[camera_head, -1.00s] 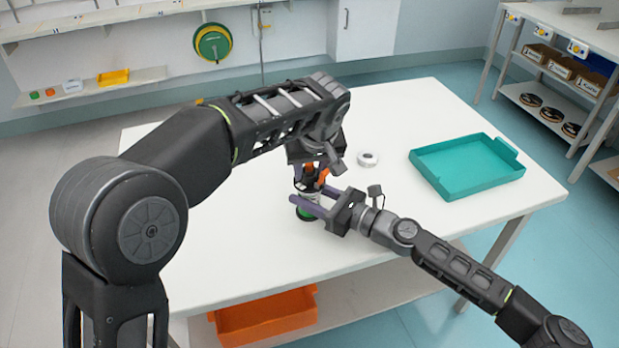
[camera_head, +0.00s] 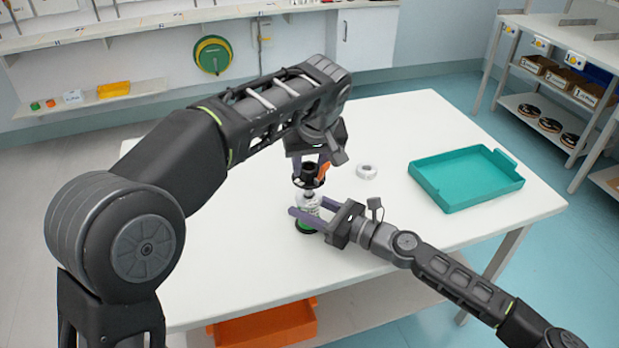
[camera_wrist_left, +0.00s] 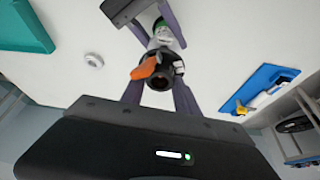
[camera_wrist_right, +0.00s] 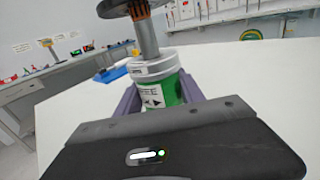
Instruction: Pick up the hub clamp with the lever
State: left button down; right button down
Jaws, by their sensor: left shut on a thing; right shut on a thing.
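The hub clamp (camera_head: 310,175) is a dark ring with an orange lever. My left gripper (camera_head: 310,163) is shut on it above the table; the clamp also shows between the fingers in the left wrist view (camera_wrist_left: 161,80). Below it stands an upright green and white cylinder (camera_wrist_right: 160,92) with a grey shaft. My right gripper (camera_head: 306,204) is shut around this cylinder, low over the table. In the right wrist view, the clamp's dark disc (camera_wrist_right: 130,8) is at the shaft's top, with bare shaft below. I cannot tell whether the clamp is clear of the shaft.
A white roll (camera_head: 367,172) lies on the white table (camera_head: 400,125), right of my left gripper. A teal tray (camera_head: 465,180) is at the table's right. An orange bin (camera_head: 265,323) sits below the table. A shelf rack (camera_head: 545,110) stands at the far right.

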pick_arm(q)
notch_tip(320, 180, up, 5)
jog(key=shift+r, duration=0.1)
dwell(0.6)
pick_arm(e)
jog(key=c, duration=0.6)
grip_release()
jog(key=shift+c, duration=0.2)
jog(key=v, duration=1.2)
pick_arm(q)
jog(key=shift+s, duration=0.1)
pick_arm(e)
jog(key=shift+d, duration=0.1)
